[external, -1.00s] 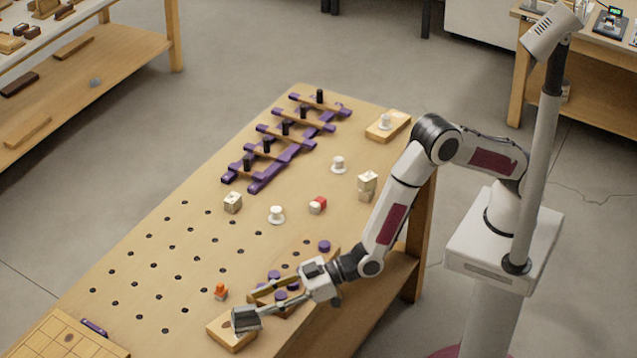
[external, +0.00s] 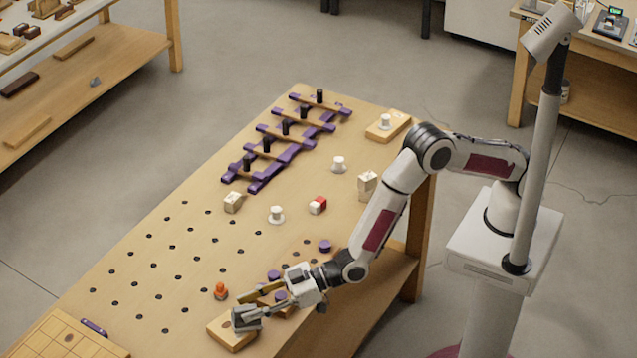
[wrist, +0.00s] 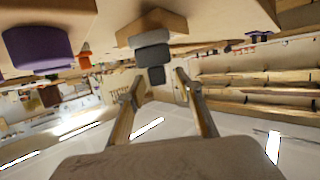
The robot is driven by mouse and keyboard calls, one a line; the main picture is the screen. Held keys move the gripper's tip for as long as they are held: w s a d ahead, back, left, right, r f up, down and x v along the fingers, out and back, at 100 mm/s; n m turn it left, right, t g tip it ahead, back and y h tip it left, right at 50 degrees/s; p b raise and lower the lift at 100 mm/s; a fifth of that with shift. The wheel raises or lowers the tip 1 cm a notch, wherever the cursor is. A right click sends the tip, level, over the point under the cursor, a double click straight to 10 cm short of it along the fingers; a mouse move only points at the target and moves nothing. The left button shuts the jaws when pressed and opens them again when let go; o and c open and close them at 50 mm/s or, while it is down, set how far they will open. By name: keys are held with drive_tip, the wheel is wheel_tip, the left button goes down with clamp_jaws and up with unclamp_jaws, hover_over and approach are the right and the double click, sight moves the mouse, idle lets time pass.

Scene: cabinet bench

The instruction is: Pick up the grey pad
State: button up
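The grey pad (external: 246,319) is at the wooden block (external: 228,337) near the front edge of the bench. In the wrist view the grey pad (wrist: 153,55) shows as dark grey faces below the wooden block (wrist: 150,24), ahead of the fingers. My gripper (external: 254,305) reaches toward the pad from the right, its fingers low over the bench. In the wrist view my gripper (wrist: 160,78) has its two fingers spread apart, with the pad lined up beyond the gap. Contact with the pad cannot be made out.
An orange piece (external: 220,291) stands behind the fingers. Purple discs (external: 274,275) lie beside and under my gripper, and one purple piece (wrist: 38,47) is close at left in the wrist view. White pieces and a purple rack (external: 285,150) are farther back. The holed area is mostly clear.

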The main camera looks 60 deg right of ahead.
drive_tip(key=shift+x, duration=0.95)
clamp_jaws()
